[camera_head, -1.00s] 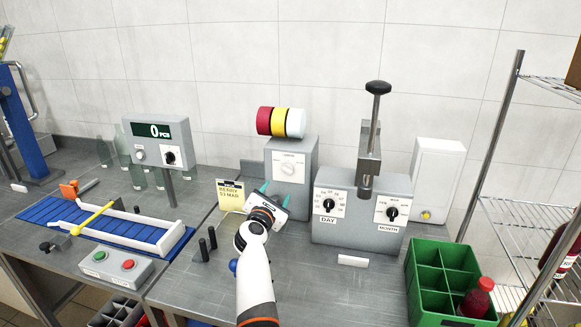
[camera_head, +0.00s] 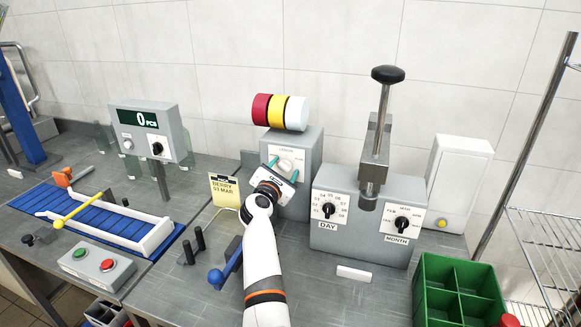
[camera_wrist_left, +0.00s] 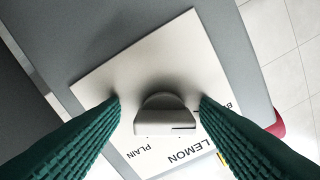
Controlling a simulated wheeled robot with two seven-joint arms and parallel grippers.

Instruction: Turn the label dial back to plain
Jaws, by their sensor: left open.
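The label dial (camera_head: 286,164) is a pale round knob on a white plate on the front of the grey box below the coloured rolls. In the left wrist view the dial (camera_wrist_left: 165,115) has PLAIN, LEMON and a partly hidden word starting with B around it. Which word it points at I cannot tell clearly. My left gripper (camera_head: 283,170) is right in front of the dial. Its green fingers are open, one on each side of the knob, with gaps visible on both sides. My right gripper is not in view.
Red, yellow and white rolls (camera_head: 281,112) sit on top of the box. A yellow card (camera_head: 224,190) stands to the left. The DAY and MONTH stamping machine (camera_head: 362,225) is close on the right. A blue-knobbed lever (camera_head: 216,277) and black posts stand near my forearm.

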